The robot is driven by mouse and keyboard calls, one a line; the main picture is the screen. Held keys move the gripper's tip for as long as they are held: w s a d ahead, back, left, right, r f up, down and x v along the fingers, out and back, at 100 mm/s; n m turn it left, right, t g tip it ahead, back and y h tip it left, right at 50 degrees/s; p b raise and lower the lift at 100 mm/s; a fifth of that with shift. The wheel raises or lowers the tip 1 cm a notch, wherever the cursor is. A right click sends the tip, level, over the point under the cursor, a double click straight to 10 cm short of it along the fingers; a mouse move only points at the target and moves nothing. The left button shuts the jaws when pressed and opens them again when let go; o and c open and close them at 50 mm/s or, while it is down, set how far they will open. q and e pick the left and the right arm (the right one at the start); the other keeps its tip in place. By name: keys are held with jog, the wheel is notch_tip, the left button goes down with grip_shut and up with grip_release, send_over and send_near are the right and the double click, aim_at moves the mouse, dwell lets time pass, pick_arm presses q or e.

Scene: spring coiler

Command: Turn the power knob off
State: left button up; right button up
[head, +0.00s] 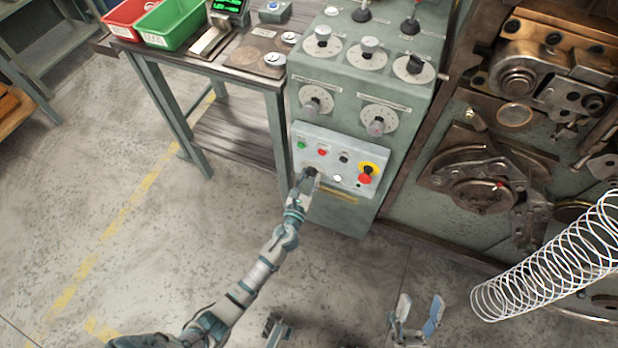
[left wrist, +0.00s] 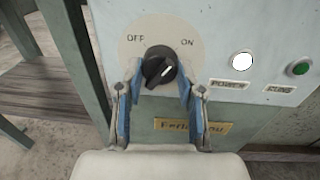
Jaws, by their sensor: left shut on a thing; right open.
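The black power knob (left wrist: 160,66) sits on a pale round plate marked OFF on the left and ON on the right. Its white pointer line is tilted up and to the right, toward ON. My left gripper (left wrist: 158,88) has its blue-padded fingers on both sides of the knob and is shut on it. In the head view my left gripper (head: 307,180) reaches the lower left of the light grey control panel (head: 325,149) and mostly hides the knob. My right gripper (head: 416,318) is open and empty, low in the head view, away from the panel.
The panel also carries a red emergency button (head: 365,178). A workbench (head: 190,62) stands left, a large spring (head: 550,265) right.

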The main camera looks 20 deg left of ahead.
pick_arm(q)
jog(key=n, duration=0.5)
jog(key=shift+r+p, duration=0.1)
jog(key=shift+p, duration=0.2)
jog(key=n, duration=0.5)
jog(key=shift+r+g+h+p, duration=0.1)
jog(key=shift+g+h+p, duration=0.2)
jog(key=shift+p, duration=0.1)
jog(key=shift+n+h+p, duration=0.3)
jog(key=shift+n+p, duration=0.05)
jog(key=shift+n, duration=1.95)
pick_arm(e)
jog(key=shift+w+a+f+n+g, duration=0.2)
jog(key=shift+w+f+n+g, duration=0.1)
jog(key=shift+w+f+g, duration=0.75)
jog(key=shift+w+a+f+n+g, duration=0.15)
jog(key=shift+w+f+n+g, duration=0.15)
jog(key=shift+w+f+g, duration=0.7)
jog(key=shift+s+g, duration=0.15)
jog(key=shift+g, duration=0.1)
pick_arm(q)
jog(key=o, duration=1.1)
jog(key=shift+o, duration=0.2)
pick_arm(e)
jog(key=shift+a+r, duration=0.1)
jog(key=shift+r, duration=0.15)
